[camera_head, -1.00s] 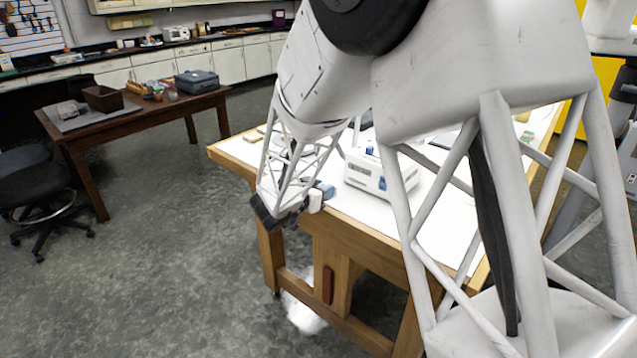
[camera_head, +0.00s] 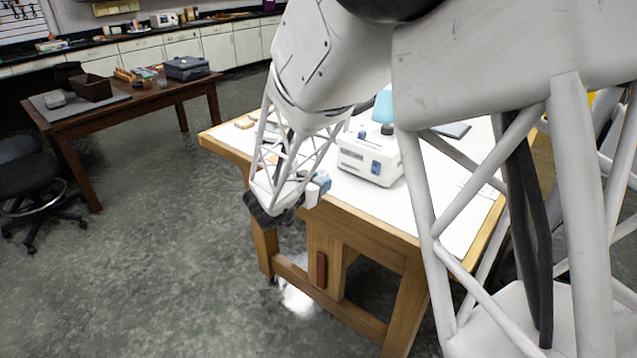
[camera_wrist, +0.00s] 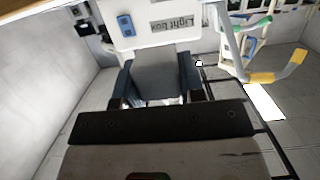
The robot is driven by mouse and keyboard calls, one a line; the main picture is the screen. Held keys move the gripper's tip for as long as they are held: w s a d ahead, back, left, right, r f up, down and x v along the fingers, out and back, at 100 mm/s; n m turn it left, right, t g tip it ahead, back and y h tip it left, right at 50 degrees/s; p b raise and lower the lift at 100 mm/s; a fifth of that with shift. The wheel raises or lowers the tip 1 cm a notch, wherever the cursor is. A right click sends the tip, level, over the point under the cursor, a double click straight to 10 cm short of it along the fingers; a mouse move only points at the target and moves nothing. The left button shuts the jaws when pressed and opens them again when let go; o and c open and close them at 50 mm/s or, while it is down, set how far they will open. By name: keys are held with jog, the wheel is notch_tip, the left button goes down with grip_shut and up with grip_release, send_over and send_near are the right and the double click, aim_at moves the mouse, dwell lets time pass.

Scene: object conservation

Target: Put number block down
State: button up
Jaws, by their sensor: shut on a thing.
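My gripper (camera_head: 318,187) is at the left front edge of the white-topped table (camera_head: 400,208), beside the light box. In the wrist view its two blue-grey fingers (camera_wrist: 157,62) are shut on a plain grey thing (camera_wrist: 157,80), which seems to be the number block. No number shows on its visible face. In the head view the block cannot be told apart from the blue and white gripper parts. The white light box (camera_head: 366,160), with a blue switch, stands on the table; its labelled face also shows beyond the fingers in the wrist view (camera_wrist: 160,40).
A light blue object (camera_head: 383,104) stands behind the light box. Small flat items (camera_head: 245,122) lie at the table's far left corner. A brown table (camera_head: 150,102) with boxes stands at the back left. Open floor lies left of the white-topped table.

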jog(key=w+a, duration=0.8)
jog(key=w, duration=0.2)
jog(key=shift+a+r, duration=0.3)
jog(key=shift+r, duration=0.05)
jog(key=shift+w, duration=0.25)
jog(key=w+a, duration=0.1)
jog(key=w, duration=0.4)
jog(key=w+a+f, duration=0.1)
jog(key=w, duration=0.4)
jog(key=w+a, duration=0.1)
jog(key=w, duration=0.4)
jog(key=shift+w+a+f, duration=0.15)
jog(key=shift+a+f, duration=0.1)
jog(key=shift+a, duration=0.15)
jog(key=shift+f, duration=0.15)
jog(key=shift+f, duration=1.65)
jog(key=shift+f, duration=0.1)
jog(key=o, duration=0.9)
